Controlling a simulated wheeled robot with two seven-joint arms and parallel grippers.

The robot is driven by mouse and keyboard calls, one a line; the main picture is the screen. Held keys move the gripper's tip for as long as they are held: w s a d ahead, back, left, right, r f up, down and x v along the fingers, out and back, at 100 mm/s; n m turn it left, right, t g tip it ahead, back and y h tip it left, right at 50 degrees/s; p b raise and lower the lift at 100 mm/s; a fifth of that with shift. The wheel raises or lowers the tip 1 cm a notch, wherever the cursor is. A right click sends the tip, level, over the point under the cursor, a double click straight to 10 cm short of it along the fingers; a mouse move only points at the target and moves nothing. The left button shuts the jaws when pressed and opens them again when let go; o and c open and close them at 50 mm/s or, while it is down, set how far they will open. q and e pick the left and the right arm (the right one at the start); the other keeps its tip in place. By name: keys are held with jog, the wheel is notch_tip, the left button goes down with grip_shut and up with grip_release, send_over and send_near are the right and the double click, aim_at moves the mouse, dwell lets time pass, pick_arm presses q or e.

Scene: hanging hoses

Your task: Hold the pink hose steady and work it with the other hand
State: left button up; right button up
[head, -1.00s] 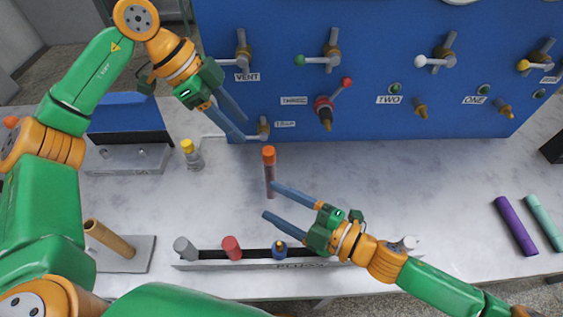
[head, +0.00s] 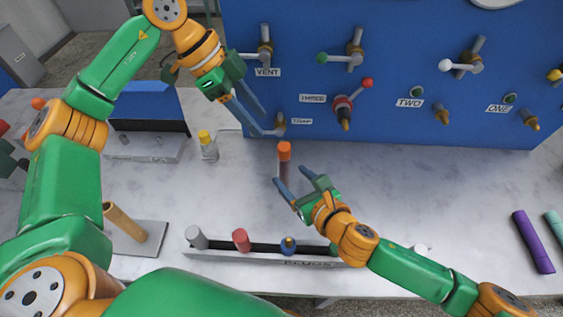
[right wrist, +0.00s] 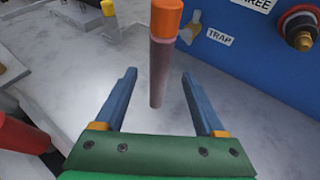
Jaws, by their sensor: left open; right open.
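The pink hose (head: 284,170) is a short, upright mauve-pink tube with an orange top end, in front of the blue panel. In the right wrist view the pink hose (right wrist: 162,75) shows between the two fingers, with gaps on both sides. My right gripper (head: 291,176) is open around or just short of it, not closed on it; its fingers partly hide the hose's lower part in the head view. My left gripper (head: 264,120) is open and empty, higher up, beside the TRAP fitting (head: 280,124) on the panel.
The blue panel (head: 400,110) carries several valves and labelled ports. A grey plug rack (head: 215,252) lies at the table's front. A yellow-capped bottle (head: 208,148) stands left. A purple tube (head: 533,242) lies at the right. The table right of centre is clear.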

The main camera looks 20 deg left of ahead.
aim_at(279, 165)
jog(key=x, duration=0.7)
jog(key=shift+w+a+f, duration=0.15)
jog(key=shift+a+f, duration=0.05)
jog(key=shift+f, duration=0.05)
